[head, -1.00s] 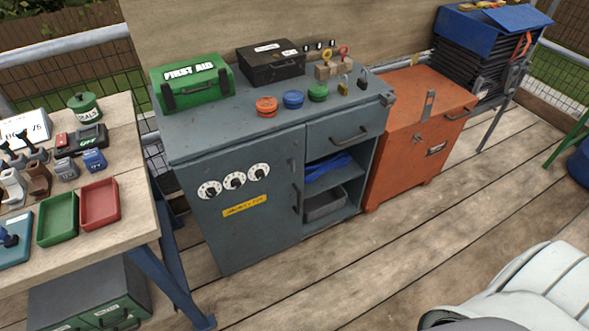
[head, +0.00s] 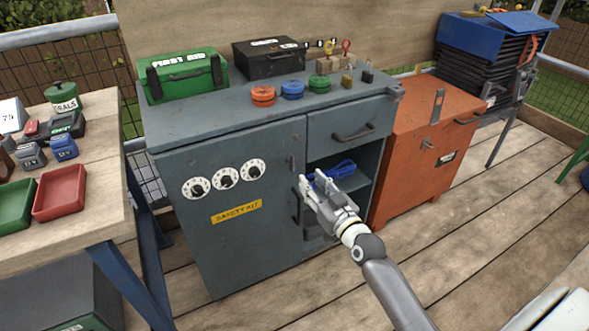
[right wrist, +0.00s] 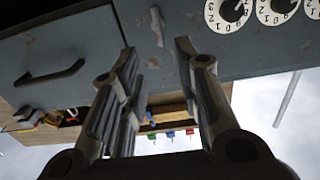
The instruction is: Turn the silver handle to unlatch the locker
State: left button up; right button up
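A grey-blue cabinet (head: 170,225) has three white dials and a yellow "SAFETY KIT" label on its closed door. A dark upright pull on the door edge is partly hidden behind my right gripper (head: 308,186). That gripper is in front of the cabinet, near the door edge; its two fingers are apart and empty in the right wrist view (right wrist: 157,48). My left gripper is out of view.
The cabinet's drawer (head: 330,122) is shut; the shelf below holds a blue item (head: 335,170). A green first aid box (head: 185,75) and black case (head: 268,60) stand on top. A wooden table (head: 95,225) is at left. Deck floor in front of the chest is clear.

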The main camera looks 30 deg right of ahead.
aim_at(294, 161)
jog(key=w+b, duration=0.1)
jog(key=w, duration=0.8)
jog(key=shift+w+a+f+b, duration=0.1)
jog(key=shift+w+a+b, duration=0.05)
jog(key=shift+w+b, duration=0.15)
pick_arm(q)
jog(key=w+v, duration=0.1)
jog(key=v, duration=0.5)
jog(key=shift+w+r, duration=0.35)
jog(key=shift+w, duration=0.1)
pick_arm(e)
jog(key=shift+w, duration=0.5)
jog(key=shift+c, duration=0.3)
grip_shut()
